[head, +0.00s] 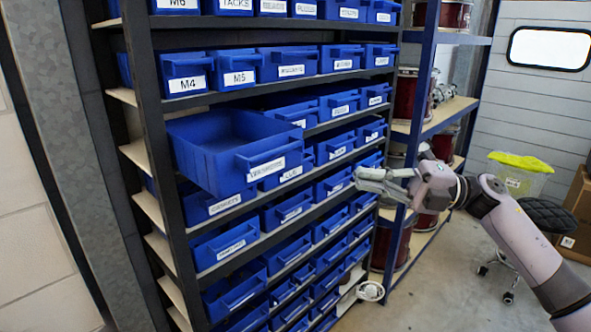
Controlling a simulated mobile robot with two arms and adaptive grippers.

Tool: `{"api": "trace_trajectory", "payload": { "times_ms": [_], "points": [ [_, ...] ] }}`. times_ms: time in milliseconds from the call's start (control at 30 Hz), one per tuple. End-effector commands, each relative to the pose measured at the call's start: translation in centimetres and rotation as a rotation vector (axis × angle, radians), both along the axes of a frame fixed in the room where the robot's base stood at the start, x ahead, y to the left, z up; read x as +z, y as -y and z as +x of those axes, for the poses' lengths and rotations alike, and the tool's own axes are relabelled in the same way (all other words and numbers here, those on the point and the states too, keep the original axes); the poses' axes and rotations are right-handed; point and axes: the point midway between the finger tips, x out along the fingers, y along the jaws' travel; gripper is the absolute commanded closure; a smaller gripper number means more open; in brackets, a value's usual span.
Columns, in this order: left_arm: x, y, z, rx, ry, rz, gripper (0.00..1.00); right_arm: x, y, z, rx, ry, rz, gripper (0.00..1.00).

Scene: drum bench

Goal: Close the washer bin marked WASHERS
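A blue bin (207,165) is pulled well out of the shelf rack at the middle left and looks empty. The white label on its front is tilted and blurred; it seems to read WASHERS. My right gripper (360,180) reaches in from the right and points left, level with the bin's front but well to its right. It is apart from the bin and appears to hold nothing. My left gripper is out of view.
The dark rack (147,92) holds rows of labelled blue bins, mostly pushed in. A blue-framed shelf (425,128) with red drums stands behind my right arm. A stool (545,215) and a cardboard box (578,215) stand at the right. Grey floor (430,295) is clear in front.

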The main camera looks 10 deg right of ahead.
Motion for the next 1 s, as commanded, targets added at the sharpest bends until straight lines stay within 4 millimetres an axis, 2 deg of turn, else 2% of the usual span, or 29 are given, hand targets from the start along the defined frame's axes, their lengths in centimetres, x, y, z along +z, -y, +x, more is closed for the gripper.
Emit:
{"api": "trace_trajectory", "payload": {
  "times_ms": [100,267,667,800,1000],
  "points": [
    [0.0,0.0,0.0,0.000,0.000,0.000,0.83,0.6,-0.6,-1.1,0.030,0.030,-0.046,1.00],
    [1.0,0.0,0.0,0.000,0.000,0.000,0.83,1.1,-2.4,-1.0,0.034,0.030,-0.045,1.00],
    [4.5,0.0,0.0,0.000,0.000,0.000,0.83,2.5,-10.5,0.3,0.032,0.031,-0.042,1.00],
    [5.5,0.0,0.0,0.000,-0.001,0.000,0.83,2.9,-11.6,2.2,0.029,0.029,-0.040,1.00],
    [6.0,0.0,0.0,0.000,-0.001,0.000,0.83,2.8,-12.3,3.4,0.030,0.030,-0.042,1.00]
  ]
}}
